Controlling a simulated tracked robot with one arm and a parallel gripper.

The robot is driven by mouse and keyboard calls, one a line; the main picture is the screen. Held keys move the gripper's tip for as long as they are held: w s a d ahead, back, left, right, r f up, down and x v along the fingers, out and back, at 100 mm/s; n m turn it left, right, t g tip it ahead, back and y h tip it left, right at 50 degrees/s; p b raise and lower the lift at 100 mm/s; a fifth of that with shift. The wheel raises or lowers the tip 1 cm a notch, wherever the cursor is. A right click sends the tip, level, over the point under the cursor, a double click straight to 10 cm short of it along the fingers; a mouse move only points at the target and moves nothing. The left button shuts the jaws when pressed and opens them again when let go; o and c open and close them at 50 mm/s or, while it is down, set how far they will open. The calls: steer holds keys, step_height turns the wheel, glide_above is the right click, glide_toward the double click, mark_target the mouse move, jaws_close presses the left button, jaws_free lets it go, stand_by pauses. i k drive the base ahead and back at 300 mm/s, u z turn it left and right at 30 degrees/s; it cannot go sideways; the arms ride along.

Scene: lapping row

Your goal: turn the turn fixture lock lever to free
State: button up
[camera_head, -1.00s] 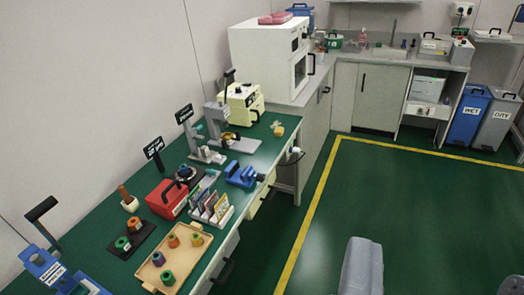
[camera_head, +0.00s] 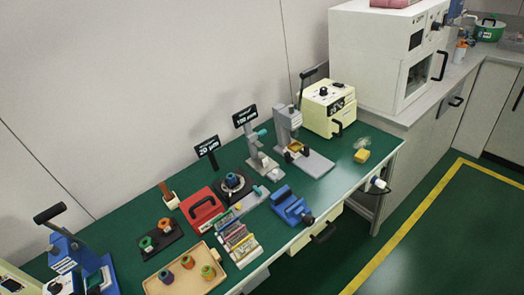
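I cannot tell which device is the turn fixture. A low blue vise-like fixture (camera_head: 290,205) with a dark knob sits near the bench's front edge. No lock marking is readable. My gripper is not in view.
The green bench (camera_head: 350,150) runs along the wall. It holds a wooden tray (camera_head: 160,287) with coloured spools, a red case (camera_head: 201,210), a sample rack (camera_head: 238,243) and a cream machine (camera_head: 328,108). A white cabinet (camera_head: 375,50) stands at right. Green floor (camera_head: 450,240) is open.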

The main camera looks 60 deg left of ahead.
mark_target(258, 192)
steer(key=u, duration=0.7)
steer(key=i, duration=1.2)
steer(key=u, duration=0.8)
steer(key=k, duration=0.7)
steer(key=u, duration=0.25)
steer(key=i, duration=0.75)
steer(key=z, duration=0.1)
